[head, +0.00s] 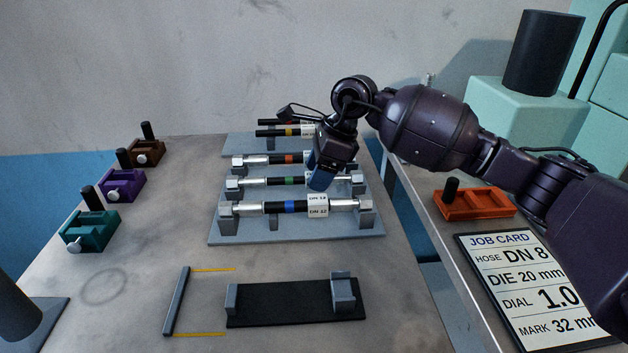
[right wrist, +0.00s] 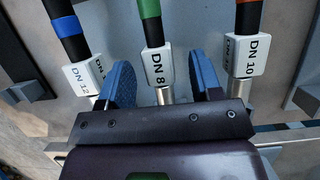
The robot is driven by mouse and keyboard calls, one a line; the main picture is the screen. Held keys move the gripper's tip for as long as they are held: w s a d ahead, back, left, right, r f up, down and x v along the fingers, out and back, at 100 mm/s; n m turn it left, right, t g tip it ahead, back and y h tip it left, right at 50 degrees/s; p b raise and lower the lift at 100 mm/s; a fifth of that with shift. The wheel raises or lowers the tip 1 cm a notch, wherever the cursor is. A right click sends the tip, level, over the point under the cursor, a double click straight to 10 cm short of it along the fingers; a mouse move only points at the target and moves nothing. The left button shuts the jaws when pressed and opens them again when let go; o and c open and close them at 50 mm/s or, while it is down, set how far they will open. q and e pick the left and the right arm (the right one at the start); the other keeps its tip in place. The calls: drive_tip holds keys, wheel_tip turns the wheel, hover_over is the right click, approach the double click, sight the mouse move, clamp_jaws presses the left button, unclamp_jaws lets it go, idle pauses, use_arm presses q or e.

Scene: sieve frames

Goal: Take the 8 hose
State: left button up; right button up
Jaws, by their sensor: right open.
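The DN 8 hose (head: 287,181) is black with a green band and silver end fittings, lying in the middle row of the grey rack (head: 225,240). In the right wrist view its white tag reads DN 8 (right wrist: 158,66). My right gripper (head: 322,175) is open over the right part of this hose. In the right wrist view its two blue fingers (right wrist: 162,85) stand on either side of the DN 8 hose's end, by the tag. Contact cannot be told. The fingers hide part of the hose in the head view. My left gripper is not in view.
The blue-banded DN 12 hose (head: 290,207) lies nearer, the orange-banded DN 10 hose (head: 285,159) farther. A black fixture (head: 295,303) stands in front. Teal (head: 90,232), purple (head: 122,184) and brown (head: 146,152) blocks line the left. The job card (head: 520,270) lies right.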

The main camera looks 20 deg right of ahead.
drive_tip(key=shift+a+f, duration=0.15)
drive_tip(key=shift+f, duration=0.2)
drive_tip(key=shift+r, duration=0.1)
drive_tip(key=shift+c, duration=0.5)
clamp_jaws()
